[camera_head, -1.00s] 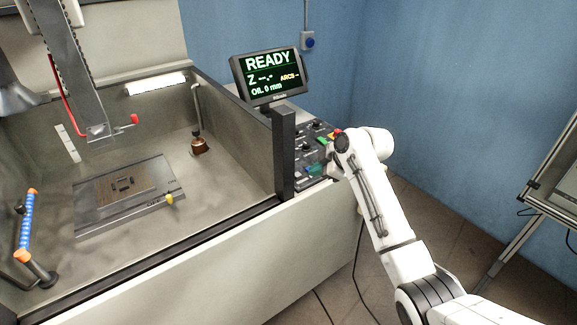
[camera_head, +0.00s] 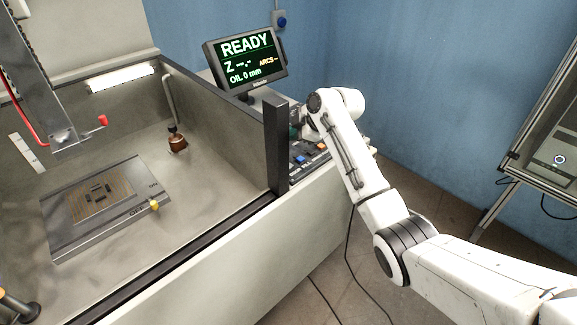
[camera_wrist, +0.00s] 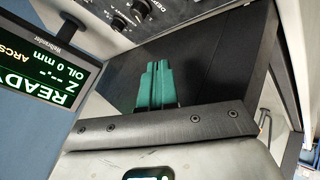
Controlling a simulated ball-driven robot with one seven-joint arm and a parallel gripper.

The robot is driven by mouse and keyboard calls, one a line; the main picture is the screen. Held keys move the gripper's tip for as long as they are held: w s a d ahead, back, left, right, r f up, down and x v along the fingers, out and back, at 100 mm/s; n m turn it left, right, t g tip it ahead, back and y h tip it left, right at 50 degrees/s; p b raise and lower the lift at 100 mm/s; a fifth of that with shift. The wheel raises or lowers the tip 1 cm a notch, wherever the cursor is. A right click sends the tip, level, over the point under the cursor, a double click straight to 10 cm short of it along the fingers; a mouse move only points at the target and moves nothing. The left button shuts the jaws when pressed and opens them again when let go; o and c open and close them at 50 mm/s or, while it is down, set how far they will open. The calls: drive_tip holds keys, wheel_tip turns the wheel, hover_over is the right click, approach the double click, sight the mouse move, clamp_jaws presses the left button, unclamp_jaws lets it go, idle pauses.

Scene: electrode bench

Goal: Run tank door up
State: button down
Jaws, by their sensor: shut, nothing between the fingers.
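The tank (camera_head: 110,240) is at the left in the head view, with a pale front wall (camera_head: 240,255) topped by a dark rail (camera_head: 205,233). A black upright post (camera_head: 276,145) stands at its right end. No raised door panel shows above the rail. The control panel (camera_head: 310,157) is right of the post, with blue and orange buttons; my arm hides part of it. My gripper (camera_head: 296,125) is at the panel's far part, behind the post. In the wrist view, its teal fingers (camera_wrist: 157,67) are together and empty, in front of a dark surface, with panel knobs (camera_wrist: 125,18) beyond. Contact cannot be told.
The screen (camera_head: 245,60) above the panel reads READY and OIL 0 mm. Inside the tank are a slotted metal plate (camera_head: 75,230) and a brown-based nozzle (camera_head: 177,143). A metal-framed stand (camera_head: 545,150) is at the right. Floor shows between stand and tank.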

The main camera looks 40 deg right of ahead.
sight(292, 167)
drive_tip(key=shift+f+b, duration=2.7)
drive_tip(key=shift+f, duration=1.55)
drive_tip(key=shift+f, duration=0.1)
drive_tip(key=shift+f+b, duration=0.3)
drive_tip(key=shift+b, duration=0.05)
